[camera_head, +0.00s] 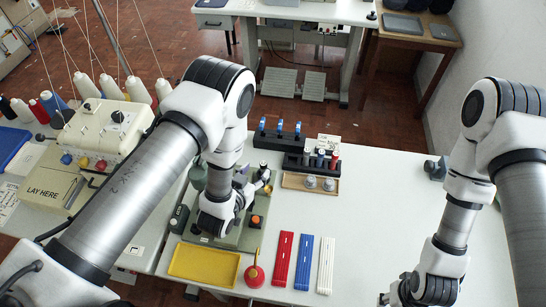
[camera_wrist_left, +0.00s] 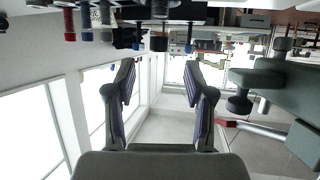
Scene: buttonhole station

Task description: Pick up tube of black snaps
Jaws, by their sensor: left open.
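A small dark rack (camera_head: 298,163) on the white table holds upright tubes of snaps. The tube of black snaps (camera_head: 307,157) appears to be its leftmost one, beside greyish and red tubes. In the left wrist view, upside down, the tubes hang along the top left, with a dark one (camera_wrist_left: 122,38) beside the white one. My left gripper (camera_head: 264,178) is open and empty, left of and nearer than the rack, partly hidden by its wrist; its spread fingers (camera_wrist_left: 160,75) show in the wrist view. My right gripper (camera_head: 420,290) is at the lower right, its fingers unclear.
Blue-topped pieces (camera_head: 280,127) stand in a rack behind. A green machine (camera_head: 232,235) lies under my left wrist. A yellow tray (camera_head: 203,265), red oiler (camera_head: 254,275) and three strips (camera_head: 305,260) lie near.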

